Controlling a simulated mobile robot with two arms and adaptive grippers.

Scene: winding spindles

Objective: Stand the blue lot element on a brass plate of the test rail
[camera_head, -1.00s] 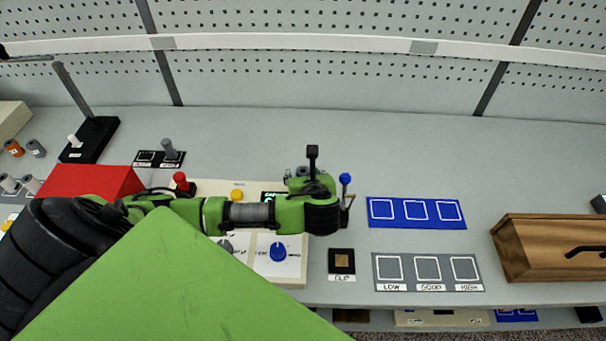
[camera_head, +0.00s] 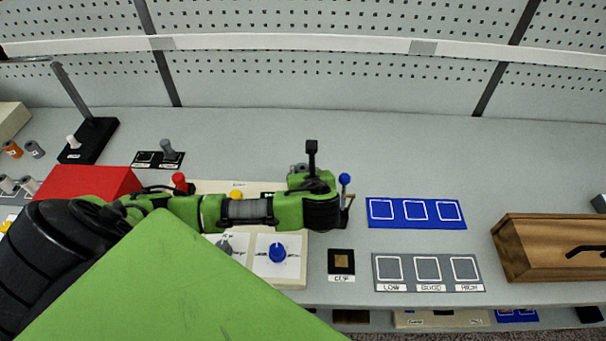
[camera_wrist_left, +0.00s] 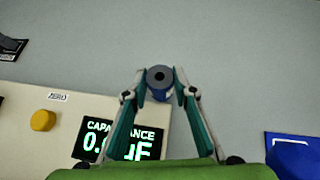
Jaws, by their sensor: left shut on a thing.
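My right gripper is out of view.
Blue (camera_head: 416,224) and grey (camera_head: 429,284) marked mats and a wooden box (camera_head: 550,252) lie farther right.

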